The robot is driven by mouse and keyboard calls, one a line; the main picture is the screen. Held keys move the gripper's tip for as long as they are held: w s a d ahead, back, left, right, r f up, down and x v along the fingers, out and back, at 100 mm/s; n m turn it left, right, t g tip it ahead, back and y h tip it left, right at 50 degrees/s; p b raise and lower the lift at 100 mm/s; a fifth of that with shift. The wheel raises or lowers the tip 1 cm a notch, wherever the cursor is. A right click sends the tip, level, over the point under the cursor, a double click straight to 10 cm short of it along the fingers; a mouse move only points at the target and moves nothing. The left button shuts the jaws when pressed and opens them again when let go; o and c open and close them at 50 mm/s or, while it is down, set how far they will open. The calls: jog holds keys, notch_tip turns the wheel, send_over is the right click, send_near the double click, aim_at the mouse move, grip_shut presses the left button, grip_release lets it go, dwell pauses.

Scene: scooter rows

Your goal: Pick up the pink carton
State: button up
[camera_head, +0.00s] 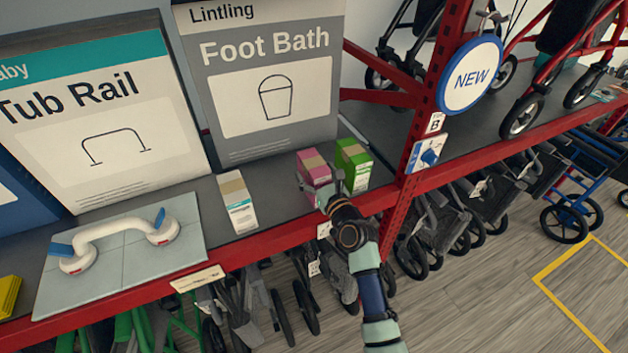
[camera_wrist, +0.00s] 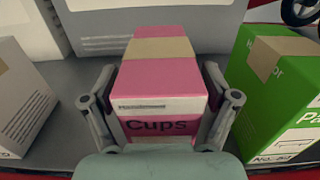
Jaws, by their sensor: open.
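The pink carton (camera_head: 313,169) stands on the grey shelf, left of a green carton. In the wrist view the pink carton (camera_wrist: 165,72) is upright, with a tan band over its top and the word "Cups" on its front. My gripper (camera_head: 318,189) is at the front of the carton and hides part of it in the head view. In the wrist view my gripper (camera_wrist: 162,105) is open, with one finger on each side of the carton. I cannot tell whether either finger touches it.
A green carton (camera_head: 353,164) stands close on the right. A white carton (camera_head: 237,202) stands to the left with bare shelf between. A large Foot Bath box (camera_head: 265,100) is behind. A red upright (camera_head: 412,140) rises to the right, and a red shelf edge (camera_head: 270,240) runs along the front.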

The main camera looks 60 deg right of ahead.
jog(key=c, duration=1.4)
jog(key=shift+o, duration=0.2)
jog(key=shift+r, duration=0.1)
notch_tip(320, 180, up, 20)
jog(key=p, duration=0.7)
